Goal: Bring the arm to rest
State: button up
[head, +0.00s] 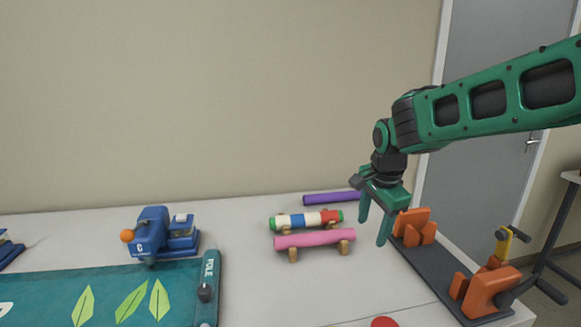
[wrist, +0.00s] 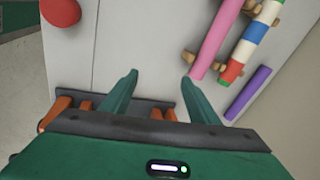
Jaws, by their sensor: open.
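My arm is green with black joints and reaches in from the right in the head view. My gripper (head: 375,219) points down over the right part of the white table (head: 256,265), to the right of the rolls. In the wrist view my gripper (wrist: 158,85) shows two green fingers spread apart with nothing between them. The fingers are apart from the pink roll (head: 314,238), which lies on wooden rests. I cannot tell the exact height of the fingertips above the table.
A striped roll (head: 306,219) and a purple roll (head: 331,198) lie behind the pink one. A dark-based orange device with a crank (head: 487,290) stands at right. A blue clamp device (head: 153,233) and a green leaf-patterned sheet (head: 60,297) are at left. A red disc (head: 384,322) is in front.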

jog(key=s+d+n+g, duration=0.2)
jog(key=s+d+n, duration=0.1)
jog(key=s+d, duration=1.15)
jog(key=s+d+f+n, duration=0.2)
jog(key=s+d, duration=0.1)
jog(key=s, duration=0.6)
jog(key=s+d+f+n+g, duration=0.1)
jog(key=s+d+f+n, duration=0.1)
jog(key=s, duration=0.8)
jog(key=shift+s+d+f, duration=0.15)
jog(key=shift+s+d, duration=0.1)
jog(key=shift+d, duration=0.3)
